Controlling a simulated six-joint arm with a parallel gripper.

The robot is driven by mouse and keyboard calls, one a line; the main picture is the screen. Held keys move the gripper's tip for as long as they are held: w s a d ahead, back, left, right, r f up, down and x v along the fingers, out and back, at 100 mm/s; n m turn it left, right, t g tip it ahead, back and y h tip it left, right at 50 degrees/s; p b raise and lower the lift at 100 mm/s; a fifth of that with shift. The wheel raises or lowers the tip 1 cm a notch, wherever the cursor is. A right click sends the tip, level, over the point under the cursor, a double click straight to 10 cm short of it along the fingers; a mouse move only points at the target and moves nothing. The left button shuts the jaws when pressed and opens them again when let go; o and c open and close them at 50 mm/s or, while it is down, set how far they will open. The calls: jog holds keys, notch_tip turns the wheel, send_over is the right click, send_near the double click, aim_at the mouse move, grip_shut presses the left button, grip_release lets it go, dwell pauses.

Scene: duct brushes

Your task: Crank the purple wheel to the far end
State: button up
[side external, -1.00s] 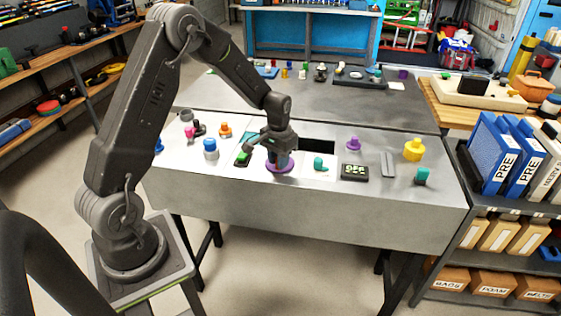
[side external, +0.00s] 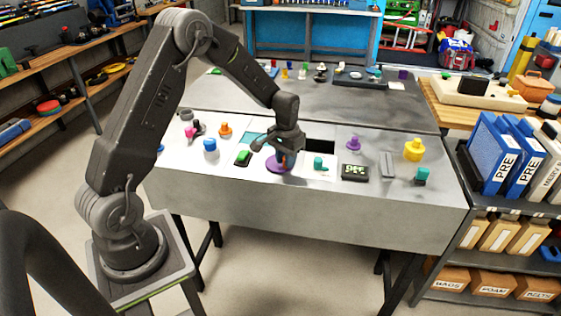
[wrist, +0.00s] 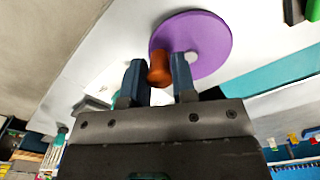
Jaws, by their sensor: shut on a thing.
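The purple wheel (side external: 275,166) lies flat on the light front panel of the bench, under my gripper (side external: 285,160). In the wrist view the wheel (wrist: 205,38) is a purple disc with a pale hub and an orange-brown crank knob (wrist: 159,69) near its rim. My gripper (wrist: 160,80) is shut on this knob, with one finger on each side. In the side view my gripper hides part of the wheel and most of the knob.
Left of the wheel stand a green switch (side external: 243,158) and a blue knob (side external: 210,145). To its right are a teal lever (side external: 318,163), a dark display box (side external: 354,172), a purple knob (side external: 354,142) and a yellow knob (side external: 414,149). A dark opening (side external: 320,144) lies behind.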

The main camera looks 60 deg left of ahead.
jog(key=shift+w+a+f, duration=0.15)
jog(key=shift+w, duration=0.35)
jog(key=shift+w+a, duration=0.4)
jog(key=shift+w, duration=0.05)
jog(key=shift+w+a, duration=0.35)
jog(key=shift+a, duration=0.2)
jog(key=shift+r, duration=0.2)
